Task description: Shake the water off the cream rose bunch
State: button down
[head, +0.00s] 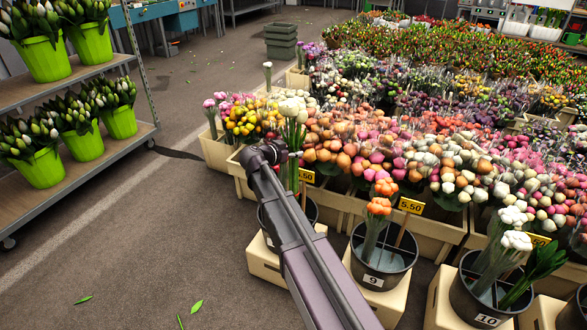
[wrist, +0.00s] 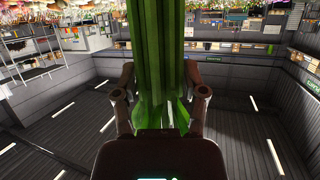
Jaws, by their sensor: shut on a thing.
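The cream rose bunch (head: 293,106) stands upright, with pale heads on top and long green stems below. My gripper (head: 284,153) is at its stems, below the heads. In the wrist view my gripper (wrist: 161,98) has a finger on each side of the green stems (wrist: 157,50) and is shut on them. The heads are out of the wrist view. A dark bucket (head: 309,210) is below the bunch, partly hidden by my arm. I cannot tell whether the stem ends are inside it or above it. No water drops can be made out.
Bucket 9 (head: 384,262) with orange flowers and bucket 10 (head: 478,300) with white flowers stand to the right. Dense flower crates (head: 428,232) fill the area behind. A shelf (head: 80,78) with green pots is at left. The floor (head: 140,230) between is clear apart from a few leaves.

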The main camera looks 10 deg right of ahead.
aim_at(289, 163)
jog(key=shift+f, duration=0.1)
dwell(0.3)
notch_tip(289, 163, down, 5)
jog(key=b, duration=0.5)
jog(key=shift+r, duration=0.2)
notch_tip(289, 163, up, 5)
jog(key=p, duration=0.5)
jog(key=shift+f, duration=0.2)
notch_tip(289, 163, down, 5)
jog(key=b, duration=0.5)
jog(key=shift+r, duration=0.2)
notch_tip(289, 163, up, 5)
jog(key=p, duration=0.5)
jog(key=shift+f, duration=0.2)
dwell(0.4)
